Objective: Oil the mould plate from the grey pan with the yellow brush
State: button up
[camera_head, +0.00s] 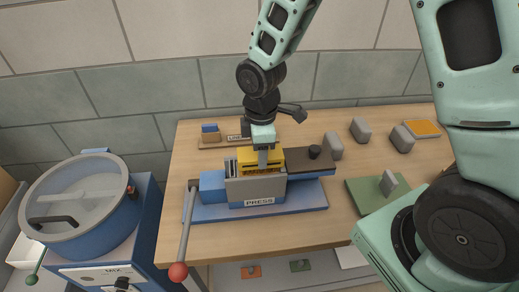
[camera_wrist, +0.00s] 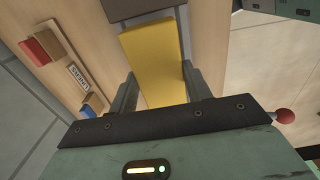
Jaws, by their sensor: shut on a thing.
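My gripper (camera_head: 263,148) is above the press (camera_head: 256,190) in the head view. It is shut on the yellow brush (camera_head: 246,156), which fills the space between the fingers in the wrist view (camera_wrist: 153,60). The brush is low over the open top of the grey press box, and its lower edge is at or just inside the rim. Whether it touches the mould plate cannot be told, as the brush and box walls hide most of the inside. I cannot pick out the grey pan with certainty.
A lever with a red knob (camera_head: 178,271) stands at the press's front left. A dark plate with a black knob (camera_head: 315,151) lies to its right. Several grey blocks (camera_head: 361,130) and a green mat (camera_head: 362,198) are farther right. The blue mixer (camera_head: 80,210) stands left.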

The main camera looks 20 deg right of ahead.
jog(key=shift+w+a, duration=0.2)
jog(key=shift+a, duration=0.55)
jog(key=shift+d, duration=0.15)
jog(key=shift+s+d, duration=0.25)
jog(key=shift+d, duration=0.4)
jog(key=shift+a, duration=0.15)
dwell(0.3)
jog(key=shift+w+a, duration=0.25)
jog(key=shift+a, duration=0.4)
